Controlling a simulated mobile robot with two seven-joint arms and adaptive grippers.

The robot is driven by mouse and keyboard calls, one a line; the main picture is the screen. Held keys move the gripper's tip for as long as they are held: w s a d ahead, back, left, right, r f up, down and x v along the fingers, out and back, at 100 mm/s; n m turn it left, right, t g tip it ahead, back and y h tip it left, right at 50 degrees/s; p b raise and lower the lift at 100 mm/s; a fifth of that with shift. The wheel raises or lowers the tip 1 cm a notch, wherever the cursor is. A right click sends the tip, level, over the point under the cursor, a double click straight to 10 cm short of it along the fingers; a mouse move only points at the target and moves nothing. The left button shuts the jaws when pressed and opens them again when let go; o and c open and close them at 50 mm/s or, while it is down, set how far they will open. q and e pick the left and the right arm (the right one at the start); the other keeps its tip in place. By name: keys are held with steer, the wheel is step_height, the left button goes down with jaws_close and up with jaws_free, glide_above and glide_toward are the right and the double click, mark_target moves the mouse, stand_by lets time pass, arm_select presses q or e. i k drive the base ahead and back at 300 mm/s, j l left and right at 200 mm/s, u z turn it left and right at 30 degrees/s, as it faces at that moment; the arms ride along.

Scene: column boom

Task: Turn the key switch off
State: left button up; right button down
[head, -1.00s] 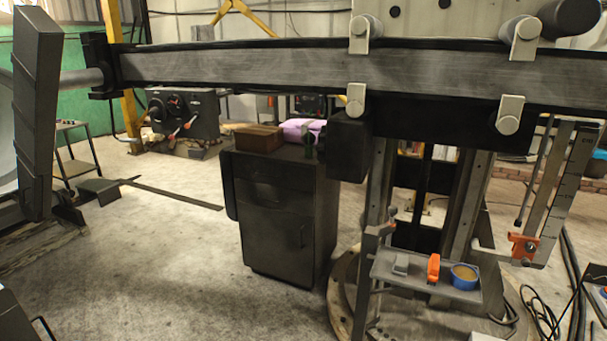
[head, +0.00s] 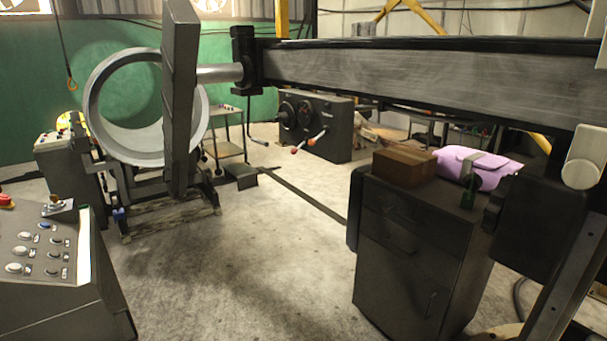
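A grey sloped control panel (head: 60,285) stands at the left edge in the head view. It carries several round buttons, a red mushroom button (head: 7,201) at its far left, and a small raised plate with a brownish knob (head: 55,201) at its top edge. I cannot tell whether that knob is the key switch, or which way any switch is turned. Neither of my grippers is in view.
A long grey boom (head: 420,80) crosses the upper view. A large metal ring (head: 100,110) on a stand is behind the panel. A dark cabinet (head: 410,250) with a cardboard box (head: 404,167) and a pink bag (head: 455,160) stands right. The concrete floor (head: 250,270) between is clear.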

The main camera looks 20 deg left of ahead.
mark_target(54, 199)
steer(key=i+j+u, duration=0.1)
steer(key=i+u, duration=0.35)
steer(key=i, duration=0.25)
steer(key=i+l+u, duration=0.15)
steer(key=i+u, duration=0.35)
steer(key=i, duration=0.15)
steer(key=i+u, duration=0.45)
steer(key=i, duration=0.25)
steer(key=i+l+u, duration=0.15)
steer(key=i+u, duration=0.3)
steer(key=i, duration=0.25)
